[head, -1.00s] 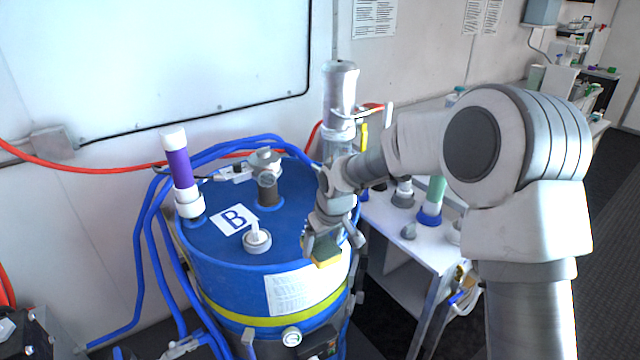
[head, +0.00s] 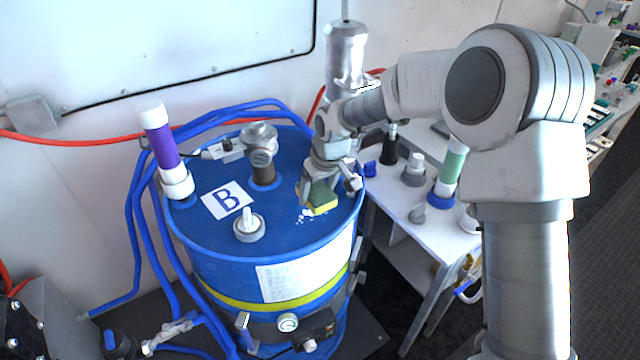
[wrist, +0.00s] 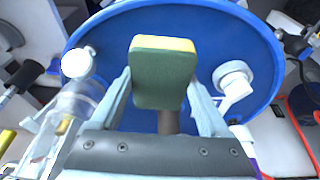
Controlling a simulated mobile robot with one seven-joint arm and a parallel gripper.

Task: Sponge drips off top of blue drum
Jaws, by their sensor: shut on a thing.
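The blue drum (head: 290,233) stands upright, with a white "B" label on its top. A green and yellow sponge (head: 322,197) is between the jaws of my gripper (head: 325,185), low over the right part of the drum top. I cannot tell whether it touches the surface. Small whitish drips (head: 306,214) show on the blue top just beside and in front of the sponge. In the wrist view the sponge (wrist: 163,72) sits between both fingers over the drum top (wrist: 120,35), its yellow edge outward. What lies under the sponge is hidden.
On the drum top stand a white-capped fitting (head: 249,227), a brown-necked valve (head: 263,160) and a purple tube (head: 160,145). A metal cylinder (head: 346,55) rises behind my arm. A white side table (head: 400,205) with several bottles stands right. Blue hoses run behind and left.

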